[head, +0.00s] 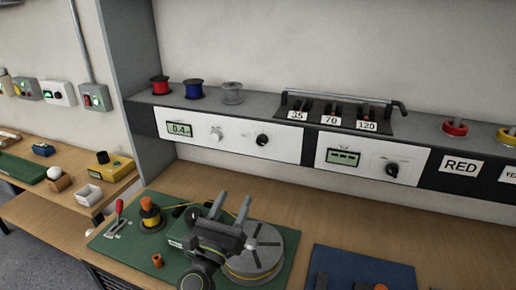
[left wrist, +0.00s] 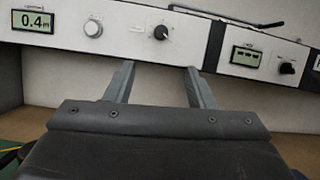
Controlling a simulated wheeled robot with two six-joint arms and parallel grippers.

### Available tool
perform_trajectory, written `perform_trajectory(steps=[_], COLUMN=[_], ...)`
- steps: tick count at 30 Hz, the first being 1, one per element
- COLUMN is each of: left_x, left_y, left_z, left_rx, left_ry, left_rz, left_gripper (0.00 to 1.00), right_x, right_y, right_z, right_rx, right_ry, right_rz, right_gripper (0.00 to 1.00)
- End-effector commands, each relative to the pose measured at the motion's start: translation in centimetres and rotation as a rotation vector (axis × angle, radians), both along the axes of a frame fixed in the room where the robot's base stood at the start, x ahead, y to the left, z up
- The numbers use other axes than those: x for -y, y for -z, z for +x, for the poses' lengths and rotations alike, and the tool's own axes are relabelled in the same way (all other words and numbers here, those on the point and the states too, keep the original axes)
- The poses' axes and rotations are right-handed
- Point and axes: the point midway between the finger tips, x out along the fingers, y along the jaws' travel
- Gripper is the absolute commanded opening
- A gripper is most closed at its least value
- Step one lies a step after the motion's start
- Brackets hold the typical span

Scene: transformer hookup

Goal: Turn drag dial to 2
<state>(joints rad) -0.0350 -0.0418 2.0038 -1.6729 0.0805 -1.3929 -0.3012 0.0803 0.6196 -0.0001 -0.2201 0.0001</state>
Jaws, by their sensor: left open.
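The left white panel (head: 229,135) carries a display reading 0.4 m (head: 180,128), a silver knob (head: 216,134) and a black pointer dial (head: 262,140). The labels are too small to read, so I cannot tell which one is the drag dial or its setting. My left gripper (head: 231,200) is open and empty, above the green mat and in front of the panel. In the left wrist view its fingers (left wrist: 159,68) point at the panel. The black dial (left wrist: 160,32) lies beyond and between the fingertips, apart from them. The silver knob (left wrist: 93,28) is left of them.
A second panel with a display (head: 343,157) and black knob (head: 391,169) is on the right. Wire spools (head: 194,89) stand on the shelf above. A blue mat (head: 350,262) lies right.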

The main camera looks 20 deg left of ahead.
Motion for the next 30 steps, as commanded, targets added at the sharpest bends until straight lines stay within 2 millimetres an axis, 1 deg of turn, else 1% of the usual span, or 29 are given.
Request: perform_trajectory(steps=[5, 11, 16, 24, 30], left_x=[0.4, 0.6, 0.8, 1.1, 1.2], left_y=[-1.0, -2.6, -3.9, -5.6, -6.3], left_z=[1.7, 5.3, 8.5, 13.2, 15.3], left_rx=[0.001, 0.002, 0.002, 0.001, 0.001], left_ry=[0.005, 0.005, 0.004, 0.004, 0.002], left_rz=[0.022, 0.02, 0.018, 0.018, 0.016], left_gripper=[0.49, 0.49, 0.49, 0.49, 0.49], right_x=[0.1, 0.1, 0.1, 0.1, 0.1], right_y=[-0.9, -2.1, -2.8, -3.1, -3.0], right_z=[0.0, 0.0, 0.0, 0.0, 0.1], right_rx=[-0.001, -0.001, 0.0, 0.0, 0.001], right_ry=[-0.001, -0.001, -0.001, 0.0, -0.001], right_rz=[-0.001, -0.001, -0.001, -0.001, -0.001], right_gripper=[0.36, 0.36, 0.36, 0.36, 0.36])
